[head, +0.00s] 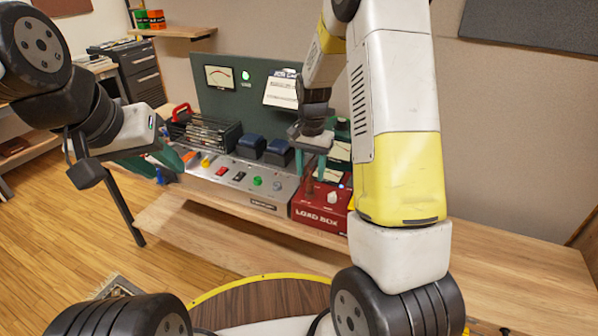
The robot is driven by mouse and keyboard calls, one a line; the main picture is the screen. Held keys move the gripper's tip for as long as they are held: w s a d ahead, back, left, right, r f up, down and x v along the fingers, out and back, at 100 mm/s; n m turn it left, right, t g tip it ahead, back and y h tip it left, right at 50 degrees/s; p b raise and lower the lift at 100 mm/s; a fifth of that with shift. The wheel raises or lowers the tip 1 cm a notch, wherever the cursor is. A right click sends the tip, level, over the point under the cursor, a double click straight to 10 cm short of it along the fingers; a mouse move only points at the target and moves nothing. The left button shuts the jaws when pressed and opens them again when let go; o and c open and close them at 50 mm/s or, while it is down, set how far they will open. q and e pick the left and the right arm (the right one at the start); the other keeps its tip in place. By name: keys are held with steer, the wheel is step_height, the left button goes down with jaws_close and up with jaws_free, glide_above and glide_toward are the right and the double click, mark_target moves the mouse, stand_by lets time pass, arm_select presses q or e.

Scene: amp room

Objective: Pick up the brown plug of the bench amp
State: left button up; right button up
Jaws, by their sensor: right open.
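The bench amp (238,180) is a silver sloped panel with a row of coloured knobs and plugs along its front. A small dark brown upright piece (309,173), likely the brown plug, shows at the left end of the red load box, just under my right gripper (311,165). My right gripper is open, pointing down with its green fingers around or just above that piece; contact is unclear.
The red load box (318,212) with a white knob stands right of the amp. Dark blue transformers (265,148) and a dark grille unit (207,133) sit behind. A green meter panel (232,84) rises at the back. The bench (500,265) is clear at right.

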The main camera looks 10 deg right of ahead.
mark_target(311, 181)
step_height(311, 181, down, 5)
steer(key=shift+w+f, duration=0.1)
steer(key=shift+w, duration=0.05)
jaws_close()
